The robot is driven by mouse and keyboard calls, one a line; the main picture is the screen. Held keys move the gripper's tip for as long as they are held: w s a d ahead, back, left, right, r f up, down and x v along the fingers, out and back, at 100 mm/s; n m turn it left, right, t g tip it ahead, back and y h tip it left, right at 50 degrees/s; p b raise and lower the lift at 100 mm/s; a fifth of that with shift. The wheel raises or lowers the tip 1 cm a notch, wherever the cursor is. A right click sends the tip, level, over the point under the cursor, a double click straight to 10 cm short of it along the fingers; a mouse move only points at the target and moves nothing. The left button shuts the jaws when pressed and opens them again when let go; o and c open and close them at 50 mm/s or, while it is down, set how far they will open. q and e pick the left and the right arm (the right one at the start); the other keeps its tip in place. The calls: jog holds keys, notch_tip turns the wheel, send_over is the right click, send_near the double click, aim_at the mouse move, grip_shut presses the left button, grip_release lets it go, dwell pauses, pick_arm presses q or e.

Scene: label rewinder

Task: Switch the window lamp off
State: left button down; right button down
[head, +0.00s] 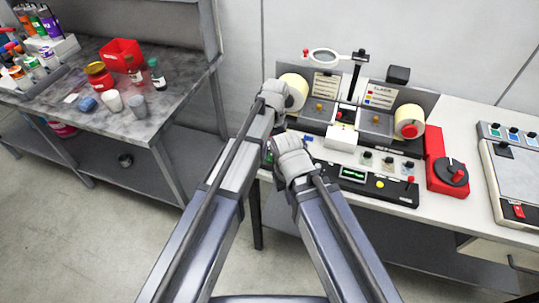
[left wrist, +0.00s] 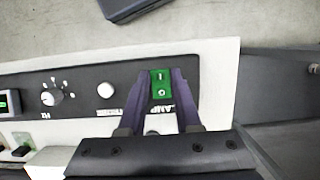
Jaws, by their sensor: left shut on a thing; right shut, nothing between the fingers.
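The green rocker switch (left wrist: 161,84), marked I and O, sits on a black panel strip beside a partly covered label that seems to read LAMP. My left gripper (left wrist: 161,73) has one dark finger on each side of the switch and is shut on it. In the head view my left gripper (head: 275,96) is over the left end of the rewinder bench; its fingertips are hidden there. My right gripper (head: 292,153) is shut and empty, just below and right of it, over the front control panel (head: 385,187). Which way the rocker is tilted I cannot tell.
The panel carries a white selector knob (left wrist: 52,97), a round white button (left wrist: 105,90) and a green display (head: 353,174). Label rolls (head: 409,121) stand behind. A red unit (head: 447,176) is to the right. A grey table (head: 165,112) with cups and bottles is at left.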

dwell(0.3)
pick_arm(q)
jog(key=c, duration=0.6)
grip_release()
jog(key=p+v, duration=0.7)
jog(key=shift+w+r+p, duration=0.15)
jog(key=shift+r+p, duration=0.15)
jog(key=shift+r, duration=0.05)
